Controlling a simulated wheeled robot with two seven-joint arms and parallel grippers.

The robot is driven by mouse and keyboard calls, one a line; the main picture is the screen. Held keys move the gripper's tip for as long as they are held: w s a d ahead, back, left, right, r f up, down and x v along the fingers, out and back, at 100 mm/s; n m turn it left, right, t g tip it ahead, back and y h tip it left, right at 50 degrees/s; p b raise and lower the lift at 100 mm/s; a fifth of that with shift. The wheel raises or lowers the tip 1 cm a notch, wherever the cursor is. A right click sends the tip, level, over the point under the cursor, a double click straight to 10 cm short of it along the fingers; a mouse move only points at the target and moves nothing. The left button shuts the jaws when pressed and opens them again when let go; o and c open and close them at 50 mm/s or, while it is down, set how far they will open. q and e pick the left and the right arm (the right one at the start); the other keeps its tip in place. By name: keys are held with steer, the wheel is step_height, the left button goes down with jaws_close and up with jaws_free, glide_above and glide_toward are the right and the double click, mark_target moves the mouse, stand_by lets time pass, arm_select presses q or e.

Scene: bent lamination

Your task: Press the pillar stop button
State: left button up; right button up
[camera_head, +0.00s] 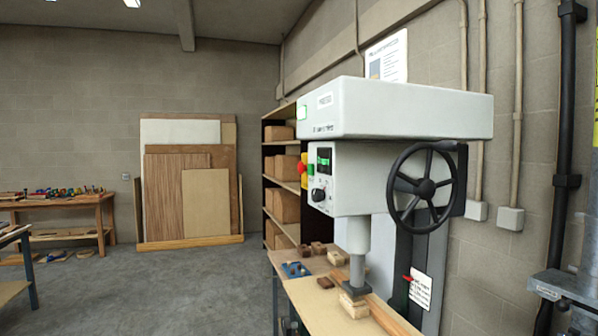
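A white press machine (400,110) stands right of centre, with a dark handwheel (425,187) on its side. A small red piece (407,278) sits low beside the machine's dark pillar (403,250), next to a white sign (421,290) with a red line; I cannot tell whether it is a button. A red knob (301,168) with yellow and green around it sticks out from the left of the control head, by a lit green display (323,160). Neither of my grippers shows in the head view.
Under the press ram, a dark pad rests on stacked wood pieces (354,304) on a bench (318,298). Shelves with boxes (285,205) stand behind. Boards (190,190) lean on the back wall. Another grey machine (568,295) is at far right. Open floor (180,285) lies left.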

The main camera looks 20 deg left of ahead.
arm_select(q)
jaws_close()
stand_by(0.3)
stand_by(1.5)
